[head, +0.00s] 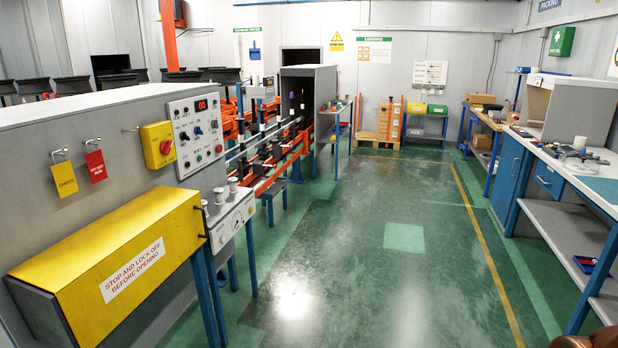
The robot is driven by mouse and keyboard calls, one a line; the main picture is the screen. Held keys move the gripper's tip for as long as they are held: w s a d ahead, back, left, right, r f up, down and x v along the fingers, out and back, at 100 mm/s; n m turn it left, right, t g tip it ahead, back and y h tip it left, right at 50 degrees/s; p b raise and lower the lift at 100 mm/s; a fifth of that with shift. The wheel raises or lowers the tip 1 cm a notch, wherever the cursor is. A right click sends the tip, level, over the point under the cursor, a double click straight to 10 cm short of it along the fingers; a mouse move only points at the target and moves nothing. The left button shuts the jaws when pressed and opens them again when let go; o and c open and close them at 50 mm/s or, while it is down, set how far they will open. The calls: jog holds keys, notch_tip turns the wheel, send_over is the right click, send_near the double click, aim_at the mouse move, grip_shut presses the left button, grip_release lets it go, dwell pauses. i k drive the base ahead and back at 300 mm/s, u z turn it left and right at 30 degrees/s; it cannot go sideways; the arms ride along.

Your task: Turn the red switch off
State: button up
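The red switch (166,147) is a rotary knob on a yellow box (155,142) fixed to the front of the grey machine cabinet at the left. Its exact handle angle is too small to tell. The box sits just left of a control panel (197,135) with a red display, knobs and coloured buttons. My gripper is not in view.
Yellow (64,179) and red (95,165) tags hang on hooks left of the switch. A yellow cover (110,265) with a lock-off warning juts out below it. The green floor (340,270) is clear in the middle. A workbench (550,165) lines the right wall.

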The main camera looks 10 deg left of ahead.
aim_at(165, 145)
jog(key=u, duration=0.4)
jog(key=i, duration=1.3)
jog(key=u, duration=1.85)
jog(key=i, duration=0.85)
jog(key=u, duration=0.7)
